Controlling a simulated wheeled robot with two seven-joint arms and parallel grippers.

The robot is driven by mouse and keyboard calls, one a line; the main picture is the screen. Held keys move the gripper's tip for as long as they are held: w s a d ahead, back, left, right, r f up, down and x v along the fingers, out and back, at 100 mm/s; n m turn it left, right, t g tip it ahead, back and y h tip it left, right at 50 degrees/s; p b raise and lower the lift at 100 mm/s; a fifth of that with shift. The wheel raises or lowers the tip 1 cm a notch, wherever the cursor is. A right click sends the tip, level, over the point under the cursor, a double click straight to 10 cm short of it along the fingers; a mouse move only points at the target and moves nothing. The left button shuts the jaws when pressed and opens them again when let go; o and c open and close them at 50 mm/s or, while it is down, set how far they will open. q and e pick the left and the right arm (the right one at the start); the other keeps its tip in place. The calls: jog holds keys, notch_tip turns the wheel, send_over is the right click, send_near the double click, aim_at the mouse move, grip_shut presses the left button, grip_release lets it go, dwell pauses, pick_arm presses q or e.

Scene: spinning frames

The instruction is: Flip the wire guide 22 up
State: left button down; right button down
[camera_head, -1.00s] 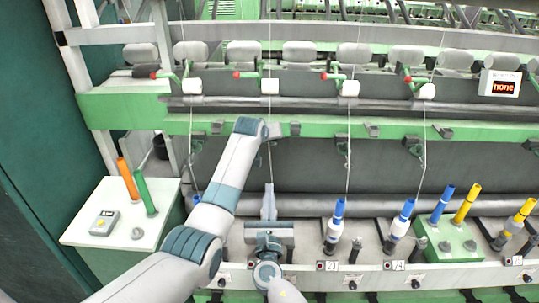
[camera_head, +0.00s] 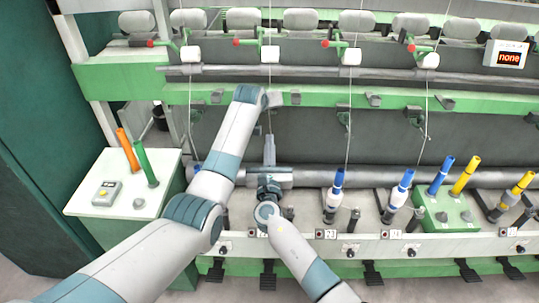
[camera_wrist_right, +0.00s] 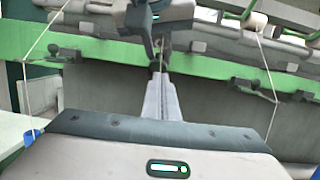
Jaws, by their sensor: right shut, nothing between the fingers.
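My right gripper (camera_head: 269,140) is shut and empty, pointing up along the machine face between the roller and the green rail (camera_head: 330,123). Its closed fingers (camera_wrist_right: 163,85) show in the right wrist view, with a small dark fitting (camera_wrist_right: 155,67) just beyond their tips. This fitting sits in the row of wire guides, in the column in front of me; I take it for wire guide 22. Contact and its tilt cannot be told. In the head view the end of my left arm (camera_head: 250,97) covers that spot.
Similar wire guides (camera_head: 343,118) (camera_head: 415,117) hang along the rail to the right. Threads (camera_head: 349,150) run down to blue-topped bobbins (camera_head: 336,190).

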jog(key=w+r, duration=0.4)
jog(key=w, duration=0.1)
jog(key=shift+w+a, duration=0.1)
dwell(0.3)
pick_arm(q)
jog(key=shift+w+f, duration=0.1)
pick_arm(e)
jog(key=shift+w+r, duration=0.5)
jog(key=shift+r, duration=0.2)
pick_arm(q)
jog(key=c, duration=1.6)
grip_release()
jog(key=shift+f, duration=0.1)
jog(key=shift+c, duration=0.2)
jog(key=shift+o, duration=0.3)
pick_arm(e)
jog(key=shift+s+r, duration=0.1)
